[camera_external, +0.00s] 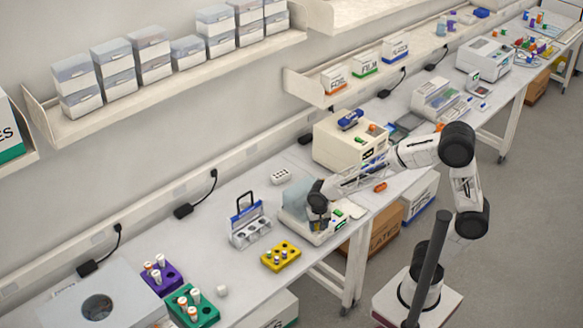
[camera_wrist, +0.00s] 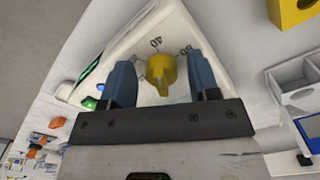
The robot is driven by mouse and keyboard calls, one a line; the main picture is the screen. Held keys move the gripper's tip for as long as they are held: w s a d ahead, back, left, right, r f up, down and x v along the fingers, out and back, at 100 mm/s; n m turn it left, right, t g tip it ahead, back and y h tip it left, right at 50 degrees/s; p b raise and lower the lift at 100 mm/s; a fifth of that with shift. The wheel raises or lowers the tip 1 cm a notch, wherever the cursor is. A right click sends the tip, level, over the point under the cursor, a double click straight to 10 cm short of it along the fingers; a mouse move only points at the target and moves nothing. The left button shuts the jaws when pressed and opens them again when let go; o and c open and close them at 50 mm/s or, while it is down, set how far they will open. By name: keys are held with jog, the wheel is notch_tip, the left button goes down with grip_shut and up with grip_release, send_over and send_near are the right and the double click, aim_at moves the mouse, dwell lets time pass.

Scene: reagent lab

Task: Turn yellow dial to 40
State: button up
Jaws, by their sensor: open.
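The yellow dial (camera_wrist: 161,73) sits on the white face of a device (camera_wrist: 139,42) in the wrist view. Printed numbers stand around it; a 40 is just above the dial, and another number is partly legible to its right. I cannot tell for sure which mark its pointer end faces. My gripper (camera_wrist: 163,68) is open, with one blue-grey finger on each side of the dial and visible gaps between. In the external view my gripper (camera_external: 317,222) points down over the white device (camera_external: 292,222) at the bench's front edge, and hides the dial.
A yellow tube rack (camera_external: 281,257) and a grey holder with a blue handle (camera_external: 249,232) stand left of the device. A cream machine (camera_external: 335,142) stands behind it. Purple (camera_external: 162,280) and green (camera_external: 205,308) racks are farther left.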

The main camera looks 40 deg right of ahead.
jog(key=shift+r, duration=0.1)
jog(key=shift+r, duration=3.8)
jog(key=shift+s+d+r, duration=0.1)
jog(key=shift+d+r, duration=0.05)
jog(key=shift+d, duration=0.1)
jog(key=s+d+r+n+t, duration=0.1)
jog(key=s+d+r+n, duration=0.2)
jog(key=s+d, duration=0.5)
jog(key=s+d+r+n+t, duration=0.1)
jog(key=s+d+r+n, duration=0.1)
jog(key=s+d, duration=0.6)
jog(key=d+r, duration=0.1)
jog(key=d, duration=0.4)
jog(key=shift+s+d+n+t, duration=0.15)
jog(key=shift+d+n+t, duration=0.15)
jog(key=shift+d+n, duration=0.1)
